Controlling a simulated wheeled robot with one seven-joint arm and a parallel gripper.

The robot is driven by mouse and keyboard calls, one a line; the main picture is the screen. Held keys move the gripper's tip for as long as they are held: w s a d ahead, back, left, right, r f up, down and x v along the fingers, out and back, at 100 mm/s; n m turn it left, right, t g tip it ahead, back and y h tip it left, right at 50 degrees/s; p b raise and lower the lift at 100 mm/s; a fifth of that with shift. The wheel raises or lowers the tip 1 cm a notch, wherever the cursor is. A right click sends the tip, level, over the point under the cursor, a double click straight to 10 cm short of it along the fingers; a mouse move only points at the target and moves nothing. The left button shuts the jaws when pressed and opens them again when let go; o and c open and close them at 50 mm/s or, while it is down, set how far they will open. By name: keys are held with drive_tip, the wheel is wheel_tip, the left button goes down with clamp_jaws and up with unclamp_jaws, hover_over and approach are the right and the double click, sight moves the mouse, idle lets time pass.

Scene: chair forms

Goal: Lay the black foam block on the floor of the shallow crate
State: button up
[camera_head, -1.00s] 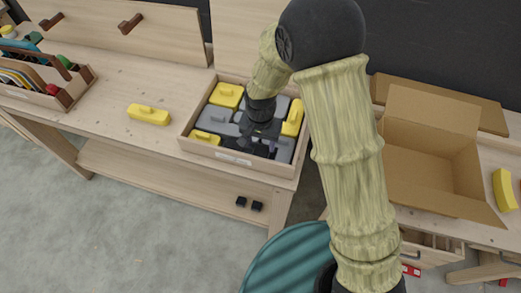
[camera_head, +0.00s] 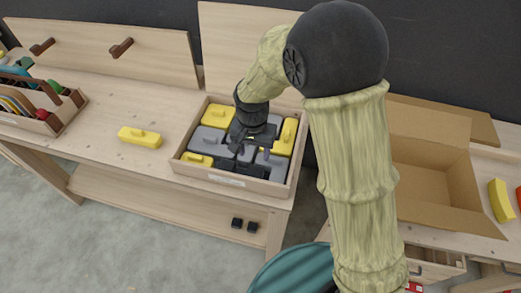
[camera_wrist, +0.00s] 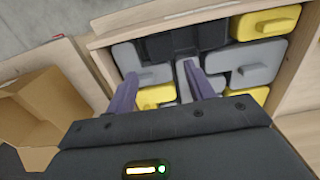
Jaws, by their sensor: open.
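The shallow crate (camera_head: 279,189) stands on the bench and holds several grey and yellow blocks with raised grips. The black foam block (camera_wrist: 158,47) lies inside it along the front wall, at the top in the wrist view, between a grey block and a yellow one. In the head view the block (camera_head: 229,166) is partly hidden by my gripper. My gripper (camera_head: 243,146) is over the middle of the crate, pointing down. In the wrist view its two purple fingers (camera_wrist: 158,70) are spread, with nothing between them; the black block is beyond the fingertips, apart from them.
A loose yellow block (camera_head: 140,137) lies on the bench left of the crate. A wooden rack (camera_head: 40,125) stands further left. An open cardboard box (camera_head: 425,195) is at the right, with a yellow block (camera_head: 499,200) beside it. Bench between rack and crate is mostly clear.

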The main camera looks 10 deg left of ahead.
drive_tip(key=s+d+r+t, duration=0.1)
drive_tip(key=s+d+r, duration=0.2)
drive_tip(key=d, duration=0.9)
drive_tip(key=s+d+r+n+t, duration=0.1)
drive_tip(key=s+d+r, duration=0.2)
drive_tip(key=d, duration=1)
drive_tip(key=shift+s+d+t, duration=0.3)
drive_tip(key=shift+s, duration=0.25)
drive_tip(key=shift+r, duration=0.1)
drive_tip(key=shift+s, duration=0.1)
drive_tip(key=c, duration=0.4)
drive_tip(key=shift+o, duration=0.2)
drive_tip(key=shift+d, duration=0.15)
